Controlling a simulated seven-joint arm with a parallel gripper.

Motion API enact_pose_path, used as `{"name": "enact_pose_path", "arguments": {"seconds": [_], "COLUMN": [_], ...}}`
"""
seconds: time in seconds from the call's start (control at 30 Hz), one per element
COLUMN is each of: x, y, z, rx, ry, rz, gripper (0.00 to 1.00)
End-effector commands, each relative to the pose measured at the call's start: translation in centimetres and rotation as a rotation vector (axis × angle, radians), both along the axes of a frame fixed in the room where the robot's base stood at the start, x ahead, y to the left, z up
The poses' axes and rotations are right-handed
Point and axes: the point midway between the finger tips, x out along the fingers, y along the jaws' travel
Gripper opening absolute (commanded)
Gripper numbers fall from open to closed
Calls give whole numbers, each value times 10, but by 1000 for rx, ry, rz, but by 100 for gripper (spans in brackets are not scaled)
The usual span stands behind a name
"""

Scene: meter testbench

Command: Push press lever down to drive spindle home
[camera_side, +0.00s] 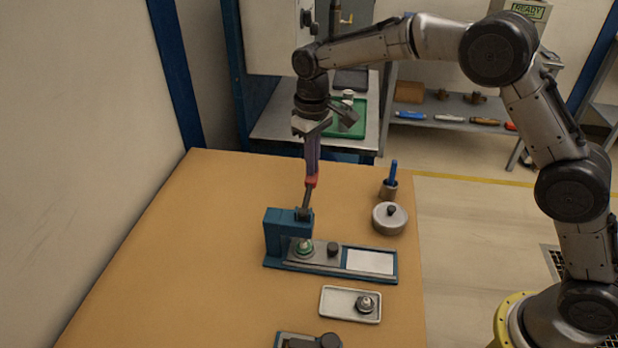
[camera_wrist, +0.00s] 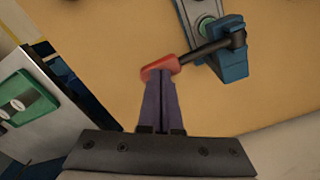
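The blue press (camera_side: 285,232) stands on the bench with its dark lever (camera_side: 306,200) raised and ending in a red grip (camera_side: 311,182). My gripper (camera_side: 312,172) points down with its purple fingers together and their tips at the red grip. In the wrist view the fingertips (camera_wrist: 160,80) overlap the red grip (camera_wrist: 172,63); the exact contact is hard to tell. A round metal part with a green ring (camera_side: 304,248), likely the spindle's seat, sits under the press head. The green part (camera_wrist: 207,24) also shows in the wrist view. The spindle itself is not clear.
The press base (camera_side: 330,268) carries a dark knob and a white plate (camera_side: 370,262). A white tray (camera_side: 338,303) with a small metal part lies in front. A lidded round pot (camera_side: 390,217) and a cup with a blue tool (camera_side: 389,188) stand to the right. The bench's left side is clear.

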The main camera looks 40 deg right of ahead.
Motion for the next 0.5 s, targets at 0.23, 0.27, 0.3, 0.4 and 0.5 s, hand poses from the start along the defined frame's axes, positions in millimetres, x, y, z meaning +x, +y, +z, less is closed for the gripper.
{"name": "enact_pose_path", "arguments": {"seconds": [0.23,0.27,0.3,0.4,0.5], "x": [-1,-1,-1,-1,-1], "y": [0,0,0,0,0], "z": [-6,-7,-8,-10,-11], "rx": [-1,0,0,-1,-1], "ry": [3,3,3,3,3], "rz": [0,0,0,0,0], "gripper": [0,0,0,0,0]}}
